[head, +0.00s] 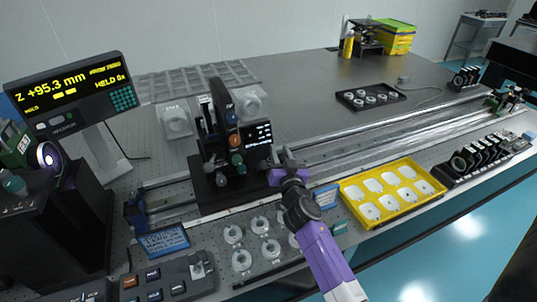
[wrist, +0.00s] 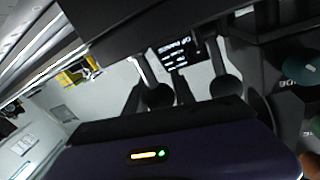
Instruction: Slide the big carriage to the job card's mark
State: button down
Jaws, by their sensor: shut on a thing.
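The big carriage (head: 207,192) is a black base with a tall dark instrument stack and a small lit screen (head: 256,134). It sits across the rails towards their left end. My gripper (head: 274,176), with a purple wrist, is at the carriage's right side, shut on a part of it. The gripped part is hidden in the head view. In the wrist view my dark fingers (wrist: 190,92) are close against the carriage, with its lit screen (wrist: 175,52) behind. A blue card with writing (head: 163,240) lies in front of the rails; another (head: 326,196) lies right of my gripper. Their text is unreadable.
The rails (head: 385,138) run clear to the right. A display (head: 70,90) at left reads Z +95.3 mm. In front are several round parts (head: 262,225), a yellow tray (head: 392,194) and black mounts (head: 475,160). A black tray (head: 352,103) lies behind the rails.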

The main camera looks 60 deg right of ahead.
jog(key=shift+s+d, duration=0.5)
jog(key=shift+d, duration=0.15)
jog(key=c, duration=1.1)
grip_release()
jog(key=shift+a, duration=0.1)
jog(key=shift+o, duration=0.2)
jog(key=b+v, duration=0.3)
jog(key=v, duration=0.4)
jog(key=shift+s+a, duration=0.2)
jog(key=shift+a, duration=0.1)
